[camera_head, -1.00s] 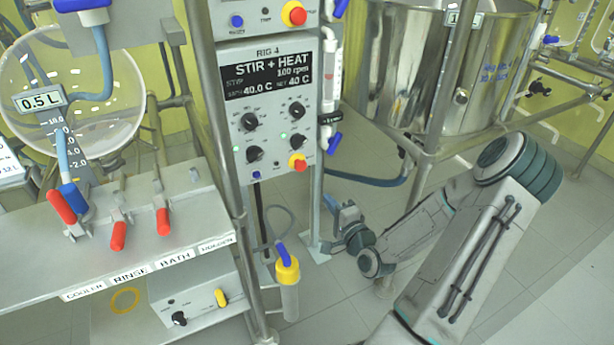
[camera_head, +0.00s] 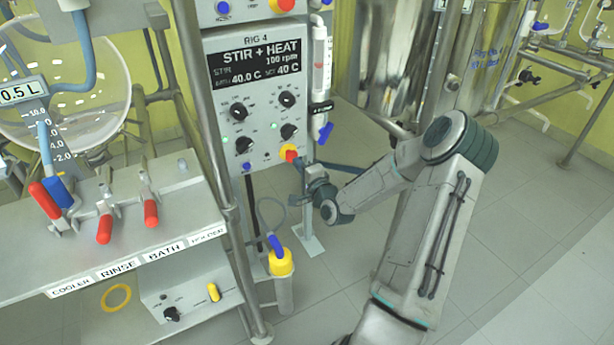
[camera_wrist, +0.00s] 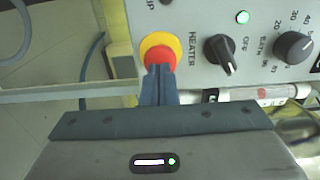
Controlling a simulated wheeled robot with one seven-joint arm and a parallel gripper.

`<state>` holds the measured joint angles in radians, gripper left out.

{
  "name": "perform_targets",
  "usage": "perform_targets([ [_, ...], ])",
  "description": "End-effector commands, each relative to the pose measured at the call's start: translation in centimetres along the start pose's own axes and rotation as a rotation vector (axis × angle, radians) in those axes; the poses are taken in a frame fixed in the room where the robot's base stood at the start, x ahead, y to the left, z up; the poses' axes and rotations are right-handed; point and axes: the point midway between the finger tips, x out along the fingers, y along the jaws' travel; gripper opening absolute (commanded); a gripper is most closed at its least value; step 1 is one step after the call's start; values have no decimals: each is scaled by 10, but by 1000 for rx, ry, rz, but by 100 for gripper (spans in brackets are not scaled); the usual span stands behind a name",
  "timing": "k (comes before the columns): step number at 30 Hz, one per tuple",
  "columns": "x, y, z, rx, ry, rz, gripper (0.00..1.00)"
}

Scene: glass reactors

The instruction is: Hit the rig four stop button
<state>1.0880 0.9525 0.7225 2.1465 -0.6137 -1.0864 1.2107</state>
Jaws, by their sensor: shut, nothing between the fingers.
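The rig 4 control panel (camera_head: 265,100) stands upright on its frame, with a lit display reading STIR + HEAT. A red stop button on a yellow collar (camera_head: 287,151) sits at its lower right corner. In the wrist view the red button (camera_wrist: 157,60) is straight ahead, partly hidden by my fingers. My gripper (camera_head: 300,163) is shut and empty, pointing at the button from the front right. In the wrist view its fingertips (camera_wrist: 159,68) overlap the red cap; I cannot tell whether they touch it or stop just short.
Dark knobs (camera_head: 238,111) and a HEATER knob (camera_wrist: 220,52) are close to the button. A glass tube with a blue valve (camera_head: 321,75) runs along the panel's right side. A second red button (camera_head: 282,4) is on the unit above.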

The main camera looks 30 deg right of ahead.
Motion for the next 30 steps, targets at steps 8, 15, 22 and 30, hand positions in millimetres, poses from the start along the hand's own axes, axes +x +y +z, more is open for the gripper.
perform_targets([
  [8, 8, 0, 0, 0, 0, -1, 0],
  [15, 10, 0, 0, 0, 0, -1, 0],
  [22, 31, 0, 1, 0, -1, -3, 0],
  [30, 33, -3, 4, 1, -6, -7, 0],
])
